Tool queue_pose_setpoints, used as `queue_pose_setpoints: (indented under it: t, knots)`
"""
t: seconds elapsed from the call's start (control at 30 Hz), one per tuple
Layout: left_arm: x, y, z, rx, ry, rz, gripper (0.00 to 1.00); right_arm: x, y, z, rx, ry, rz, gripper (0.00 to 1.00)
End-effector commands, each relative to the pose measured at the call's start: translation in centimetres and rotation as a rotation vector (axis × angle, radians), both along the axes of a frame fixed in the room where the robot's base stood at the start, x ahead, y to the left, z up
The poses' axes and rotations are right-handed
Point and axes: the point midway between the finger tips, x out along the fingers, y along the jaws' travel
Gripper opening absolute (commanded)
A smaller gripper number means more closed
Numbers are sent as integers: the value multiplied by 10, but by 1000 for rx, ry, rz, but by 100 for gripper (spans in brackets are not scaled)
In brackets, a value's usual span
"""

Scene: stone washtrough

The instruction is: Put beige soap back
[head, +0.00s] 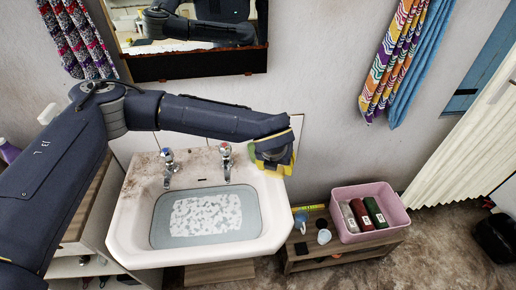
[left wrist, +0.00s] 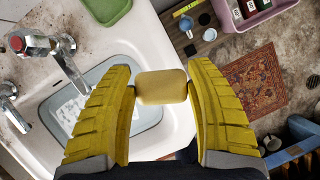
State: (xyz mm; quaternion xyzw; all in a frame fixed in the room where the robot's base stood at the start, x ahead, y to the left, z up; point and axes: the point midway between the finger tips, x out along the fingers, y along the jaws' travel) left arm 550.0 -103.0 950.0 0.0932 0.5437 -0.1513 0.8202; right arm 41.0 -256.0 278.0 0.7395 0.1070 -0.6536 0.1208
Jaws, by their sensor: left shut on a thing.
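My left gripper (head: 272,160) is above the right rim of the white sink (head: 128,215). In the left wrist view its yellow ribbed fingers are shut on a beige soap bar (left wrist: 161,87), one finger at each end. The soap is held up in the air, near the right edge of the sink. It cannot be made out in the head view, where the gripper hides it. My right gripper is not in view.
The basin holds water (head: 165,225) with a pale patterned patch. Two taps (head: 226,160) stand on the back rim. Right of the sink, a low wooden bench (head: 300,262) bears small items and a pink bin (head: 400,215) with bottles. A mirror (head: 190,65) hangs above.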

Motion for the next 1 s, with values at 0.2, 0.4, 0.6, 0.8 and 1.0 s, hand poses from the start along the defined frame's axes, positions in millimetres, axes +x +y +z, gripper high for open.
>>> queue_pose_setpoints:
  t: [0.2,0.4,0.6,0.8,1.0]
  knots:
    - [43,9,0,0,-2,12,21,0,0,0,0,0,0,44]
    - [87,18,0,0,-1,11,21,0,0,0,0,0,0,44]
    - [131,26,0,0,-1,9,21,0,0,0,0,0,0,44]
    - [172,33,0,-1,-1,9,21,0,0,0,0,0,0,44]
    - [186,36,-16,1,3,3,21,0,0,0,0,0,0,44]
